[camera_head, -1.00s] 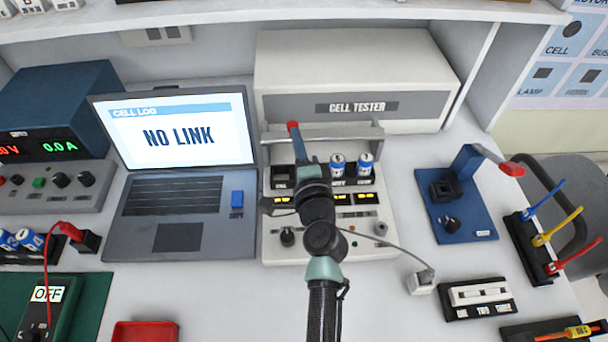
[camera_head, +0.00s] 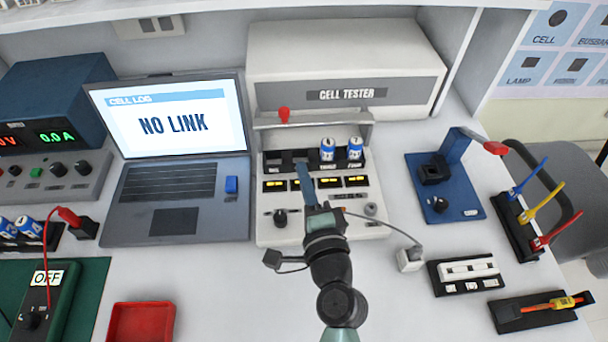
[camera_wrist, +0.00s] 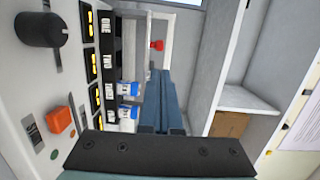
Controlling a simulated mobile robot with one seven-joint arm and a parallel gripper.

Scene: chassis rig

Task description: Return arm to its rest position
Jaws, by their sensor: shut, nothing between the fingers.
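My gripper (camera_head: 303,172) reaches over the front panel of the cell tester (camera_head: 346,94), its slim blue fingers pointing toward the back. In the wrist view my gripper (camera_wrist: 160,85) shows its two fingers together with nothing between them. Two blue-and-white cells, a left one (camera_head: 327,150) and a right one (camera_head: 355,149), stand in the tester's right-hand slots, apart from my fingers. The left slots look empty and dark, though my fingertips are close to them in the picture. My arm runs back toward the bottom of the head view.
A red-knobbed lever (camera_head: 284,115) rises at the tester's bar. A laptop (camera_head: 178,180) reading NO LINK stands left. A blue fixture (camera_head: 445,205), a cable plug (camera_head: 409,260) and a tool rack (camera_head: 515,228) lie right. A red tray (camera_head: 140,322) is front left. Bare bench lies in front.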

